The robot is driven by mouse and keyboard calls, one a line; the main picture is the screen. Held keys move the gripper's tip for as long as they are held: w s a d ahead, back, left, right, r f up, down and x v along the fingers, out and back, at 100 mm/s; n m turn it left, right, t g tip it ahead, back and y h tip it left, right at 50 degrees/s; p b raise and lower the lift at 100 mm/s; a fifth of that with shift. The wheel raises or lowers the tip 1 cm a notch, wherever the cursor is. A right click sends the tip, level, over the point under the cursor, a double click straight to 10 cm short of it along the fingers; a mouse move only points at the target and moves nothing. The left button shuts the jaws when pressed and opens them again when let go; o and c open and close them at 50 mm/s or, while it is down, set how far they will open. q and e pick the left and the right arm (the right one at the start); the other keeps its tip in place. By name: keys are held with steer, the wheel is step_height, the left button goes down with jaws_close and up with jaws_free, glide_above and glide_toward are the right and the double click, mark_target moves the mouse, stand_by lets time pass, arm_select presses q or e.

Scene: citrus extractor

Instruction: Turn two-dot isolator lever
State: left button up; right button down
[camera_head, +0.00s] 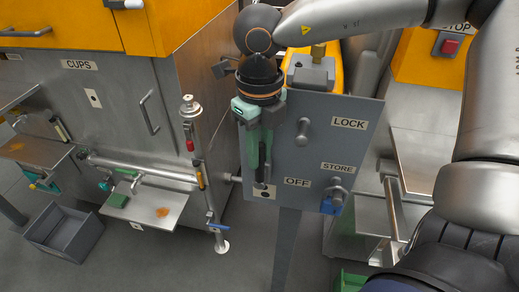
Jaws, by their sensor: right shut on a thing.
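A grey upright panel (350,150) carries the labels LOCK, OFF and STORE. A lever (262,154) with a black grip stands upright at the panel's left side. Below it is a small pale plate (264,192) with dark marking, too small to count dots surely. My right gripper (258,122) reaches down from above and is shut at the lever's upper part. Its dark wrist and fingers hide the lever's top end. My left gripper is not in view.
A metal peg (303,131) sticks out beside LOCK. A blue padlock (331,204) hangs below STORE. Left are a steel cabinet (110,95) marked CUPS, a vertical pipe (199,165) and a grey bin (63,236). A machine with a red STOP button (449,46) stands right.

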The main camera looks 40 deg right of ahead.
stand_by(0.3)
steer(key=shift+s+d+f+t+y+b, duration=0.1)
steer(key=shift+s+d+t+y+b, duration=0.9)
steer(key=shift+b, duration=2.1)
steer(key=shift+w+a, duration=0.25)
steer(key=shift+a, duration=0.05)
